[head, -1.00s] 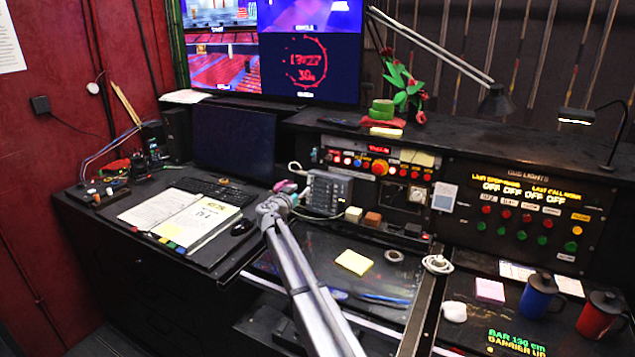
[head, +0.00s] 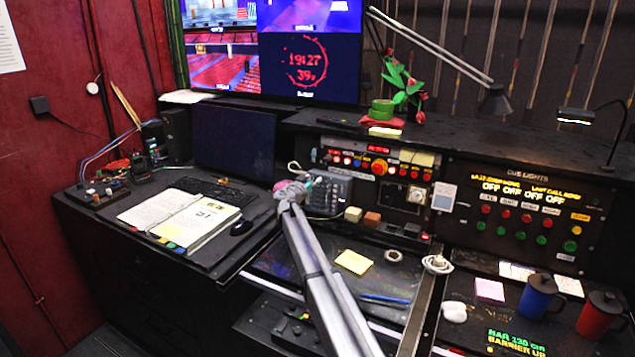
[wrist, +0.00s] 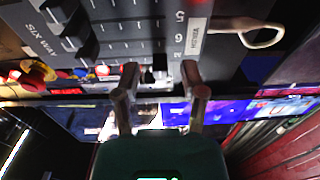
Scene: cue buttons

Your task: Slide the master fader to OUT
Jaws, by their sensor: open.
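The grey fader box (head: 330,193) stands on the desk below the red-lit panel. In the wrist view the box (wrist: 120,30) shows upside down, with "SIX WAY" lettering, dark fader knobs (wrist: 75,43) and a white label that seems to read MASTER (wrist: 195,40). My gripper (wrist: 160,70) is open, its two fingers apart at the box's edge near that label. A small dark knob (wrist: 157,72) shows between the fingertips; I cannot tell whether they touch it. In the head view my gripper (head: 298,186) is at the box's left side, and the arm partly hides it.
A pale cable (wrist: 262,38) loops from the box beside the label.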

